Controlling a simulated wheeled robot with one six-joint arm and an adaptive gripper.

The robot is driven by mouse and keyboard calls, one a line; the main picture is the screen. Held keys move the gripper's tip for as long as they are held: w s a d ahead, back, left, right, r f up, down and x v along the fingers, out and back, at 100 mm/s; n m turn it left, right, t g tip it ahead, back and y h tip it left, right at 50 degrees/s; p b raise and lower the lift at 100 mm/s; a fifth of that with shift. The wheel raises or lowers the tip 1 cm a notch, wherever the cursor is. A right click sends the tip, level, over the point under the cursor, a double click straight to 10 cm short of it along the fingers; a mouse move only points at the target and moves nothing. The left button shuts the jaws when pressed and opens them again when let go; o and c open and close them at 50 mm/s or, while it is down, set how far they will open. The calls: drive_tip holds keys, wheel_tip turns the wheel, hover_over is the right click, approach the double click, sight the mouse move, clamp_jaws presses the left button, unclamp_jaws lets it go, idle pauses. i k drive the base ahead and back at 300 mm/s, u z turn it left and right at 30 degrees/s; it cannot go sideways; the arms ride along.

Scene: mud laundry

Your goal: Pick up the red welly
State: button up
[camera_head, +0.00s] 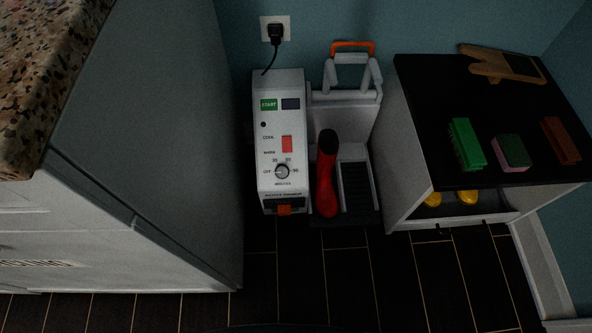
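The red welly (326,180) stands in the middle of the view, with its dark opening at the top and its toe pointing toward the bottom of the picture. It is on or just in front of a white and grey boot machine, close to the right side of the white control box (280,140). I cannot tell exactly what its sole rests on. My gripper is not in view.
A speckled counter (40,70) over white cabinets fills the left. A black-topped bench (470,110) on the right bears a green brush (466,144), a sponge (511,152), a brown brush (561,140) and a wooden piece (500,65). Yellow items (467,196) sit beneath. Dark floor (300,280) is clear in front.

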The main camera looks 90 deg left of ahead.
sight(326, 202)
drive_tip(key=u, duration=2.95)
drive_tip(key=k, duration=0.6)
drive_tip(key=z, duration=0.5)
drive_tip(key=i, duration=0.95)
drive_tip(key=u, duration=0.15)
